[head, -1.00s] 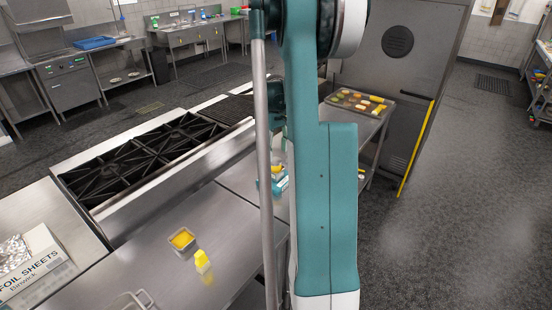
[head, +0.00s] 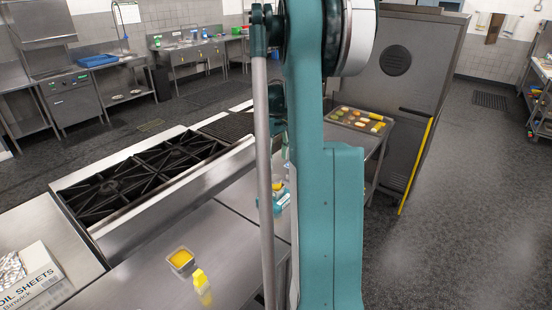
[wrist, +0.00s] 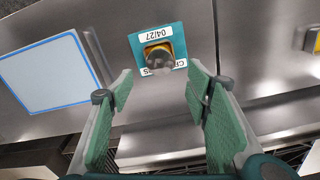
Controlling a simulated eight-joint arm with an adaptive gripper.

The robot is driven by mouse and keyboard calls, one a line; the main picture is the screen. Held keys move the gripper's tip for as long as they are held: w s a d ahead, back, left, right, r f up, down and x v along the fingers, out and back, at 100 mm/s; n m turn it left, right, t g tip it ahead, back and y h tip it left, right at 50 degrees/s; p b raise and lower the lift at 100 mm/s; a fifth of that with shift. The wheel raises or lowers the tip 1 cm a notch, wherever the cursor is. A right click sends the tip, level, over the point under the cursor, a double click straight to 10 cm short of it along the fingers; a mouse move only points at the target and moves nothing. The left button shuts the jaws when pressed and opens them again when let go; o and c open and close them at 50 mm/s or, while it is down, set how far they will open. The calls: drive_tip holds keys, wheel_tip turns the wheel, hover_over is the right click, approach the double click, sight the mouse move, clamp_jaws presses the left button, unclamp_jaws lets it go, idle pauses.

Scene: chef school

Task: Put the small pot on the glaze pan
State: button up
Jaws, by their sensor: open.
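A small block-like item with a teal, lettered label, a yellow part and a dark round top (wrist: 159,58) sits on the steel counter in the wrist view. It may be the small pot; its shape is unclear from above. What seems the same item shows as a teal and yellow patch (head: 281,200) beside my arm in the head view. A square steel pan with yellow contents (head: 181,260), probably the glaze pan, stands left of the counter seam. Its yellow edge shows at the wrist view's right (wrist: 317,40). My gripper (wrist: 160,86) is open, the labelled item ahead between its fingers.
A yellow bottle (head: 202,288) stands close to the pan. A blue-rimmed white board (wrist: 45,75) lies beside the labelled item. A black-grated stove (head: 150,170) is behind the counter. A foil box (head: 35,285) is at left. The counter around the pan is mostly clear.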

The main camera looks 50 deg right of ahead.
drive_tip(key=shift+a+r, duration=0.1)
idle(0.3)
drive_tip(key=a+r+t, duration=0.1)
drive_tip(key=a+r, duration=0.3)
drive_tip(key=a, duration=0.7)
drive_tip(key=a+r+n+t+h, duration=0.1)
drive_tip(key=a+r, duration=0.3)
drive_tip(key=a, duration=0.7)
drive_tip(key=a+r+t, duration=0.1)
drive_tip(key=a+r, duration=0.3)
drive_tip(key=a, duration=0.7)
drive_tip(key=s+a+f+t, duration=0.1)
drive_tip(key=s+a, duration=0.4)
drive_tip(key=a, duration=0.4)
drive_tip(key=s+a+f+n+t, duration=0.1)
drive_tip(key=s+a, duration=0.4)
drive_tip(key=a, duration=0.4)
drive_tip(key=s+a+f+n+t+y, duration=0.1)
drive_tip(key=s+a+t, duration=0.1)
drive_tip(key=s+a, duration=0.3)
drive_tip(key=a, duration=0.4)
drive_tip(key=shift+a+f, duration=0.15)
drive_tip(key=shift+f, duration=0.15)
drive_tip(key=shift+f, duration=0.1)
